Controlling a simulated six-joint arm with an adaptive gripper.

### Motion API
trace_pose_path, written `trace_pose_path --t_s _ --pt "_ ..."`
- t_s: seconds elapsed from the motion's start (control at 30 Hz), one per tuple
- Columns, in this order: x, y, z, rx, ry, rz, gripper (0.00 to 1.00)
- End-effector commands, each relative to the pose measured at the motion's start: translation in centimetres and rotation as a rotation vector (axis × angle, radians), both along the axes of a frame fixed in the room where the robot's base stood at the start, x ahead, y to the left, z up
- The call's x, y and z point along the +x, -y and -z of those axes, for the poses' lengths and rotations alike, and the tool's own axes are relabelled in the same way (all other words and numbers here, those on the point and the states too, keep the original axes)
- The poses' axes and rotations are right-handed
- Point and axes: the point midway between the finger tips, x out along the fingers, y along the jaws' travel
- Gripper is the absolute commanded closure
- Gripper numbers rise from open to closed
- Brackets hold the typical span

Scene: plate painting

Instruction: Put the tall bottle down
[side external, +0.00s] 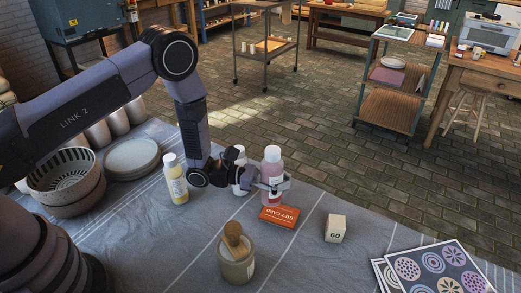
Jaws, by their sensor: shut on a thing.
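A tall pink bottle with a white cap (272,160) stands upright in my gripper (271,186) in the side external view. My gripper is shut on its lower part, coming from the left. The bottle's base is close behind an orange gift card box (280,216). I cannot tell whether the base touches the cloth. A shorter yellow bottle with a white cap (176,181) stands upright to the left of my gripper. Another white bottle (239,157) is partly hidden behind my gripper.
A jar with a wooden brush (236,267) stands at the front. A cream block marked 60 (335,228) and patterned sheets (433,264) lie to the right. Stacked plates (131,158) and bowls (66,182) are at left. Bare cloth (308,270) lies between jar and sheets.

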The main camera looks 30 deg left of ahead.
Motion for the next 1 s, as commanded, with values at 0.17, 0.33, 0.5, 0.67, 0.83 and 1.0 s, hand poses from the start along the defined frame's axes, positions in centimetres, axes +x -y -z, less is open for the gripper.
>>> trace_pose_path --t_s 0.17,0.33,0.5,0.67,0.83,1.0 --pt "1.6 1.0 2.2 -0.002 0.004 0.002 1.00" --pt "2.5 1.5 3.5 -0.001 0.003 0.001 1.00" --pt "2.4 1.4 5.9 -0.001 0.001 0.000 1.00" --pt "2.4 1.4 6.2 -0.002 0.004 0.000 1.00" --pt "2.4 1.3 6.2 -0.001 0.003 0.000 1.00" --pt "2.4 1.3 6.5 0.000 0.002 0.001 0.54"
